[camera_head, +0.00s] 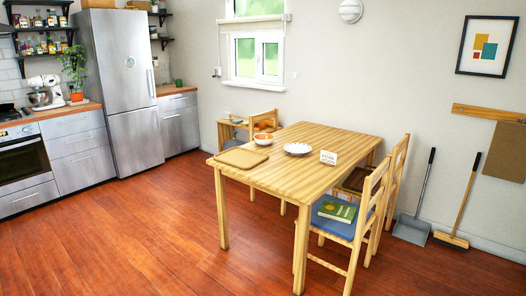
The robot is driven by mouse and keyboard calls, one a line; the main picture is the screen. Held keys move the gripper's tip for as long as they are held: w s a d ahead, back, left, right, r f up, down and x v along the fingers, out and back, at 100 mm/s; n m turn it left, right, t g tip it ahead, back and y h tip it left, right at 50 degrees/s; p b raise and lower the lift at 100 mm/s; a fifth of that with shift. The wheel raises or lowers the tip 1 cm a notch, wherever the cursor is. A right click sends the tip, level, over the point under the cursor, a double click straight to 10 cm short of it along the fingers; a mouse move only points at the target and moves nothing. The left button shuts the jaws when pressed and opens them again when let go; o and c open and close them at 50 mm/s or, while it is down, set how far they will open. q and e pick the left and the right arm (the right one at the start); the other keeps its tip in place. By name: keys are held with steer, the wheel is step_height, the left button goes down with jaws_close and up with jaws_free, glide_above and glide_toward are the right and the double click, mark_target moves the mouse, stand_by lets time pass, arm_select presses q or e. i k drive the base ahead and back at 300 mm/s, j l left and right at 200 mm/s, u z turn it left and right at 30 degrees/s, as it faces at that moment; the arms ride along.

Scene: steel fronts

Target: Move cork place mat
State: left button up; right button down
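A flat tan mat with rounded corners (240,157) lies on the near left end of the wooden table (290,178). It looks like the cork place mat, though its material is hard to tell from here. A brown rectangular sheet (505,152) hangs from the wooden wall rail at the far right, and I cannot tell if it is cork too. Neither of my grippers is in view.
The wooden floor (120,235) at left is clear.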

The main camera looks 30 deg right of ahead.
mark_target(239, 157)
steer(key=i+z, duration=0.1)
steer(key=i, duration=0.55)
steer(key=i+z, duration=0.15)
steer(key=i, duration=0.5)
steer(key=i+j+z, duration=0.1)
steer(key=i, duration=0.55)
steer(key=i+j+z, duration=0.1)
steer(key=i, duration=0.55)
steer(key=j, duration=0.1)
